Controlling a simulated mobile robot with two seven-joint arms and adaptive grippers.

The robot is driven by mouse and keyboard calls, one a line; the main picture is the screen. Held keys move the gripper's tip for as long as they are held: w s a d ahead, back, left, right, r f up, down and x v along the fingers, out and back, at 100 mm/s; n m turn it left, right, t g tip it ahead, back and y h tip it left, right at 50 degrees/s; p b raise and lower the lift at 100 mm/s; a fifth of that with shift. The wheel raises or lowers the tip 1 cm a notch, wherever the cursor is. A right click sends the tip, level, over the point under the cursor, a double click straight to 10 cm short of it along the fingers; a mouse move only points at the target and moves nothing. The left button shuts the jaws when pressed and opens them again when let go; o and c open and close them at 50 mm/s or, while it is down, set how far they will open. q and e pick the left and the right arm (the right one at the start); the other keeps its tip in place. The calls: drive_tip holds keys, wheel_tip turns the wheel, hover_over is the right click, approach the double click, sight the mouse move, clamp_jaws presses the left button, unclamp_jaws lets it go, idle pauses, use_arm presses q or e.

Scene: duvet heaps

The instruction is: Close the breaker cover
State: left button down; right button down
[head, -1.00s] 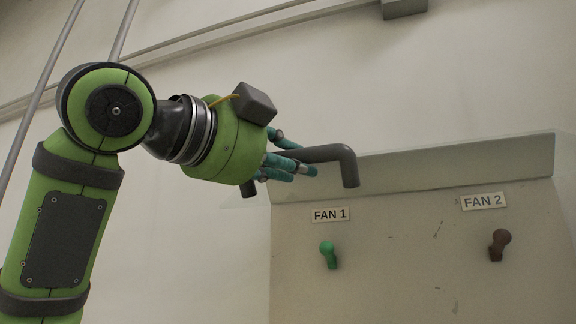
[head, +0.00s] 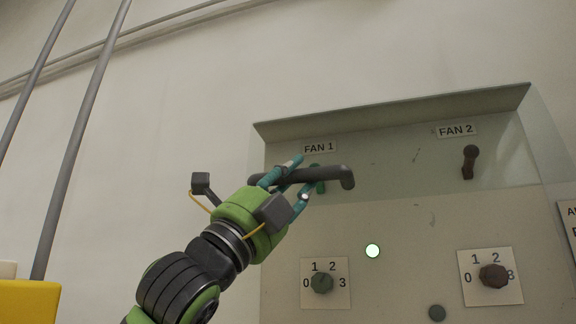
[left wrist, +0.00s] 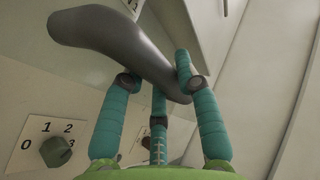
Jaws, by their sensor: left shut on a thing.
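The breaker cover (head: 400,165) is a clear, faintly tinted sheet across the upper part of the grey breaker panel (head: 400,285). Its lower edge shows below the FAN labels, and the dials are left uncovered. The cover's dark grey bar handle (head: 338,174) shows in front of the green FAN 1 switch, partly hiding it. My left gripper (head: 297,177) has its teal fingers shut around the handle's left part. In the left wrist view, the handle (left wrist: 120,38) crosses between the fingers of the gripper (left wrist: 156,78). My right gripper is not in view.
The brown FAN 2 switch (head: 469,162) stands at upper right. Below are a green dial (head: 322,283), a lit round lamp (head: 372,251), a brown dial (head: 493,276) and a dark round button (head: 437,313). A yellow object (head: 28,303) is at lower left.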

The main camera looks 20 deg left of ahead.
use_arm(q)
drive_tip(key=shift+w+f, duration=0.6)
drive_tip(key=shift+w, duration=0.15)
drive_tip(key=c, duration=1.2)
unclamp_jaws()
drive_tip(key=shift+w, duration=0.1)
drive_tip(key=shift+o, duration=0.2)
drive_tip(key=v, duration=1.2)
